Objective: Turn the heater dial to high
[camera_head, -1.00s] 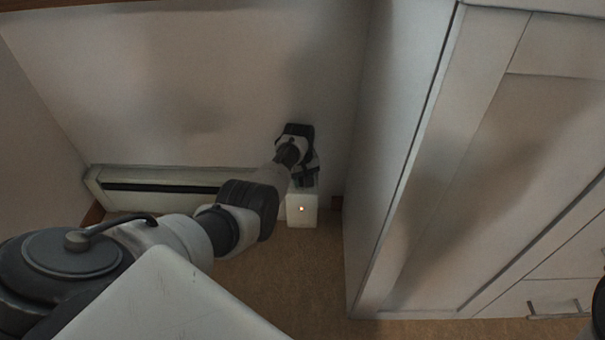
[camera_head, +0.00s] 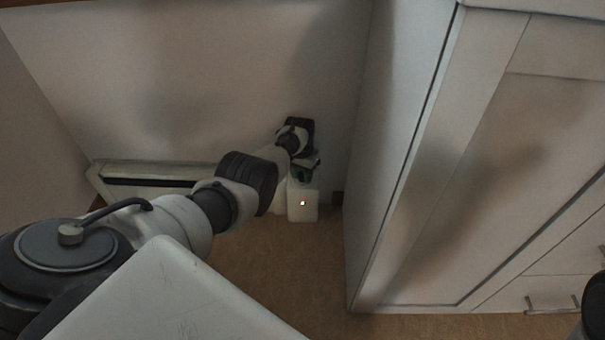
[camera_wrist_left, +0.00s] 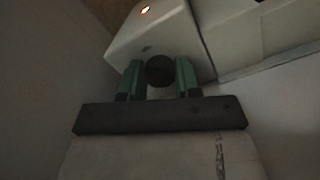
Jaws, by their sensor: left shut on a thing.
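The heater is a long white baseboard unit (camera_head: 150,172) low along the back wall. At its right end is a white control box (camera_head: 302,208) with a small glowing light on its front. In the left wrist view the box (camera_wrist_left: 150,35) shows with its light at the top. The dark round dial (camera_wrist_left: 160,70) sits on the box, between the green fingers of my left gripper (camera_wrist_left: 160,78), which is shut on it. In the head view my left gripper (camera_head: 305,172) is at the top of the box, and the dial is hidden there. Its setting cannot be read.
A tall white cabinet (camera_head: 470,170) with drawer handles stands close on the right of the box. The wall (camera_head: 190,80) is right behind the gripper. Brown floor (camera_head: 290,265) in front of the heater is clear.

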